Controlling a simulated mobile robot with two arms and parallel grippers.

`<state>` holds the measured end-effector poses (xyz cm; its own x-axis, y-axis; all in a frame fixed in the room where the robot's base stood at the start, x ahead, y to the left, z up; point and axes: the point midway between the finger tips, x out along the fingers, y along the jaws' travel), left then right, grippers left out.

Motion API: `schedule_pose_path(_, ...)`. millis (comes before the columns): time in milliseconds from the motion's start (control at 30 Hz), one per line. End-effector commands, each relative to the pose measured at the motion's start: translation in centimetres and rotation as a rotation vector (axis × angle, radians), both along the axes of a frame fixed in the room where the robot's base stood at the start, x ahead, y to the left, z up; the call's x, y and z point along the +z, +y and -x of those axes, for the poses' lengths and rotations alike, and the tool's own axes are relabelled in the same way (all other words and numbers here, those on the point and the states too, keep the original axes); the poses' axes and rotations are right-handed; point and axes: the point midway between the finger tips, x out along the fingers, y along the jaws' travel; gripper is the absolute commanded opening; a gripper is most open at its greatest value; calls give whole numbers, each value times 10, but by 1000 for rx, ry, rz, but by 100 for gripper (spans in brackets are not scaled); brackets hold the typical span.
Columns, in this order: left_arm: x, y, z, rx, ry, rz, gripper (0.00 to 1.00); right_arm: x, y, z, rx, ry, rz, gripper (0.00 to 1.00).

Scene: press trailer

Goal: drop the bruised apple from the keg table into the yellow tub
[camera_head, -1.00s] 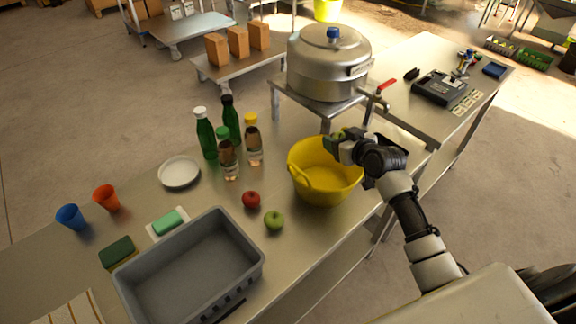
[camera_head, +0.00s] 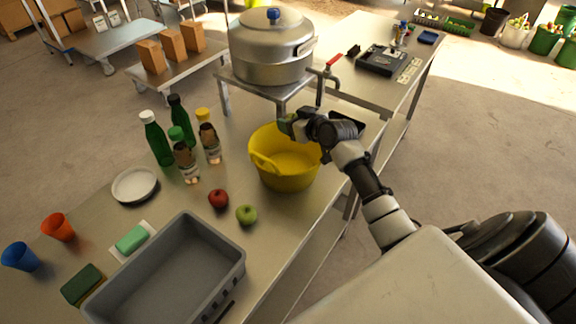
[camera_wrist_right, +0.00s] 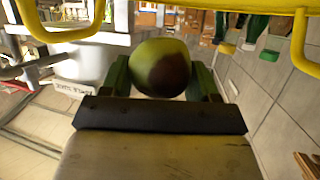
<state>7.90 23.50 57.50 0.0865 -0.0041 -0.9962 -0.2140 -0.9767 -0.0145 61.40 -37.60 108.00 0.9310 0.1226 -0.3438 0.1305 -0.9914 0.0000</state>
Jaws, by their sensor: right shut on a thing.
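The bruised apple (camera_wrist_right: 160,68), green with a dark brown patch, is between the fingers of my right gripper in the right wrist view. My right gripper (camera_head: 288,124) is shut on it at the upper rim of the yellow tub (camera_head: 284,180) in the head view. There the apple is hardly distinguishable from the gripper. The tub stands on the metal table, and the part of its inside that shows is empty. Yellow tub parts (camera_wrist_right: 60,32) also show at the edges of the wrist view. My left gripper is not in view.
A red apple (camera_head: 218,198) and a green apple (camera_head: 246,215) lie left of the tub. Several bottles (camera_head: 158,138), a white plate (camera_head: 134,184) and a grey bin (camera_head: 170,275) are farther left. A large metal pot (camera_head: 270,50) with a red-handled tap stands behind the tub.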

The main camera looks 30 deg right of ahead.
Motion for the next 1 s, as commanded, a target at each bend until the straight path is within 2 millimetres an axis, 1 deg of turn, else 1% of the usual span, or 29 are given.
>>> schedule_pose_path(33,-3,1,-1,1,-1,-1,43,-3,0,0,0,-1,0,36)
schedule_pose_path(267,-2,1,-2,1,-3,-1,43,-2,0,0,0,-1,0,36)
schedule_pose_path(300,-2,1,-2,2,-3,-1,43,-2,0,0,0,-1,0,65)
schedule_pose_path(467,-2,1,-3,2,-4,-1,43,-2,0,0,0,-1,0,89)
schedule_pose_path(767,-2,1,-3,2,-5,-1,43,-2,0,1,0,0,0,90)
schedule_pose_path(867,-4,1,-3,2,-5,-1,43,-1,-2,7,-1,0,0,90)
schedule_pose_path(1000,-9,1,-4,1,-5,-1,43,4,-3,24,0,0,3,90)
